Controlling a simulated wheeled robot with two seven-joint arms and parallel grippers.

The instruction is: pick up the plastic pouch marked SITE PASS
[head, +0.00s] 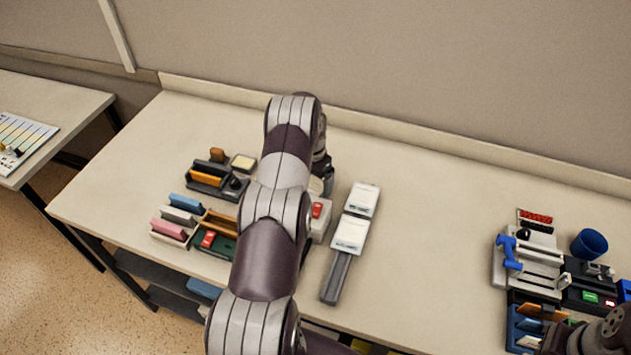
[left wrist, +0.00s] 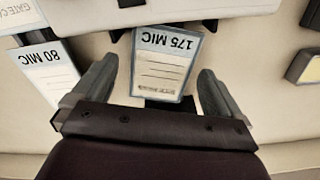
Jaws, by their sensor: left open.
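No label reading SITE PASS can be read in either view. In the left wrist view a white card or pouch marked 175 MIC (left wrist: 164,70), with a blue edge, appears upside down between the fingers. Another marked 80 MIC (left wrist: 47,72) is at the left, outside the fingers. One partly cut off at the top left reads GATE C (left wrist: 18,14). My left gripper (left wrist: 157,72) is open, with nothing held. In the head view my left arm hides most of that gripper (head: 322,178). My right arm shows at the lower right corner; its jaws are unclear.
Two white packs (head: 361,199) (head: 350,234) and a grey bar (head: 337,277) lie right of my left arm. Desk trays and colored blocks (head: 185,203) stand to its left. A blue cup (head: 589,243) and devices are at right. The desk centre is clear.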

